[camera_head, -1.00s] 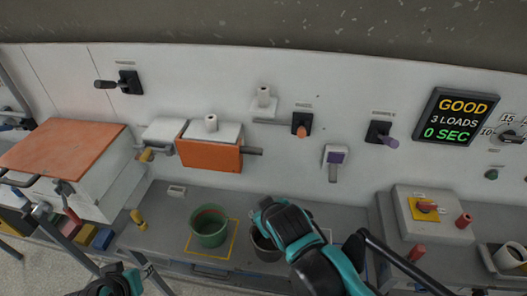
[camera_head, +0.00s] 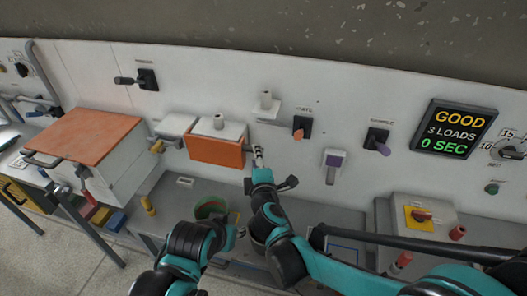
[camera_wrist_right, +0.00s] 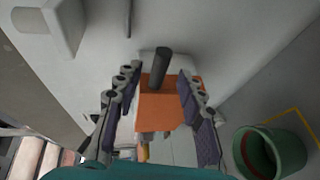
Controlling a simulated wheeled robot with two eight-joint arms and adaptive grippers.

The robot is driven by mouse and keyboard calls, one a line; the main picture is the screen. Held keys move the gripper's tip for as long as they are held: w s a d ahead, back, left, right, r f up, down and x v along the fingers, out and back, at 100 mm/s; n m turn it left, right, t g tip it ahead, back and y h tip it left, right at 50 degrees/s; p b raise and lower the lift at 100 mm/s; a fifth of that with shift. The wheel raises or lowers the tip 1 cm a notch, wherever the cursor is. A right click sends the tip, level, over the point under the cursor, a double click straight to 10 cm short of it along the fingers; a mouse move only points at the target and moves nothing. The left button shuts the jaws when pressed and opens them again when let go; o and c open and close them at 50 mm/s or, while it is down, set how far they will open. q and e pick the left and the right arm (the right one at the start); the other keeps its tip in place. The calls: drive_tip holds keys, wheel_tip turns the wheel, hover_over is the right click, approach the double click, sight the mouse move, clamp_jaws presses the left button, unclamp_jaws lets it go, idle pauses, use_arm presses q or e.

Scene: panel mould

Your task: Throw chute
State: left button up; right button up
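An orange-fronted box (camera_head: 215,150) with a white top is mounted on the white wall panel, and a dark bar handle sticks out of its right side. My right gripper (camera_head: 258,153) is at that handle. In the right wrist view my right gripper (camera_wrist_right: 155,105) has its purple-padded fingers apart, with the dark handle (camera_wrist_right: 158,68) between them and the orange face (camera_wrist_right: 160,110) beyond. No closing on the handle shows. My left gripper (camera_head: 238,234) is low by the green bucket (camera_head: 209,211), its fingers too small to read. Which fitting is the chute cannot be read from the blurred labels.
Levers with orange (camera_head: 299,134) and purple (camera_head: 382,149) knobs and a purple-white slider (camera_head: 333,160) sit right of the box. A display (camera_head: 455,127) reads GOOD, 3 LOADS, 0 SEC. A bin with an orange lid (camera_head: 92,135) stands left.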

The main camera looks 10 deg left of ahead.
drive_tip(key=shift+b+x, duration=0.45)
drive_tip(key=shift+x, duration=1.95)
clamp_jaws()
